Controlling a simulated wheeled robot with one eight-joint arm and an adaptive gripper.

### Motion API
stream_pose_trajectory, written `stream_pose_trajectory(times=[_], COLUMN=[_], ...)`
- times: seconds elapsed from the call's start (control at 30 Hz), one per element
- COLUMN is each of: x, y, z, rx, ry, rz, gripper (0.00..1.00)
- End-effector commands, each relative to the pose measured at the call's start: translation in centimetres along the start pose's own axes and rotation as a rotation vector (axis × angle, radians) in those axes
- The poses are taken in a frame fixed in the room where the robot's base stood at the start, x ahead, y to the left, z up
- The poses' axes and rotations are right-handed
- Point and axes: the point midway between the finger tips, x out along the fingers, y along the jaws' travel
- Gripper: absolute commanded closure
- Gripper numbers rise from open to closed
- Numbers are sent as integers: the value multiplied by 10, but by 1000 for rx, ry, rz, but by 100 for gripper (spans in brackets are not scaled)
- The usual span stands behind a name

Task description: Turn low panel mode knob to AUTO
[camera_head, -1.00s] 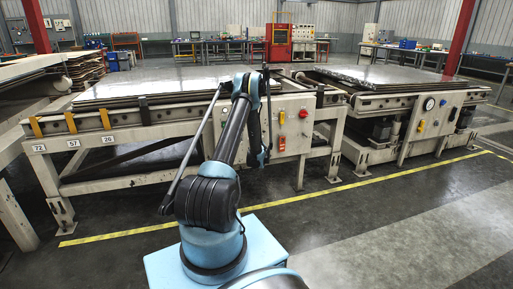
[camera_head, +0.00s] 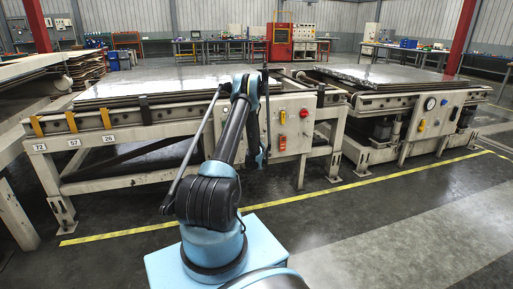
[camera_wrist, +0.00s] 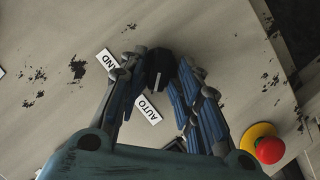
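The black mode knob (camera_wrist: 161,72) is at the upper middle of the wrist view, with a short white pointer line running nearly straight up and down in the picture. A tilted AUTO label (camera_wrist: 148,109) lies below it, and a partly hidden label ending in "ND" (camera_wrist: 107,60) lies to its left. My gripper (camera_wrist: 162,68) has its fingertips on both sides of the knob, seemingly in contact. In the head view, my forearm and wrist are at the left of the low control panel (camera_head: 293,133); the knob and fingertips cannot be made out there.
A red mushroom button on a yellow base (camera_wrist: 267,147) sits right of my gripper in the wrist view. The panel face is beige with worn patches. A dark edge borders it at upper right. In the head view, press tables (camera_head: 150,88) stand behind and beside the arm.

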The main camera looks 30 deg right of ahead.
Motion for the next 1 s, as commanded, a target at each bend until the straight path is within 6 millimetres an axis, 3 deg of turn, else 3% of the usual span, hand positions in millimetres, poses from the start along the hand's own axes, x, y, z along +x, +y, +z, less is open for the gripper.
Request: stream_pose_trajectory(times=[0.43, 0.8, 1.0], x=[-7, -58, -73], y=[0, 0, -1], z=[0, 0, 0], rx=[1, 1, 0], ry=[-1, -2, -1], rz=[1, 0, -1], gripper=[65, 65, 65])
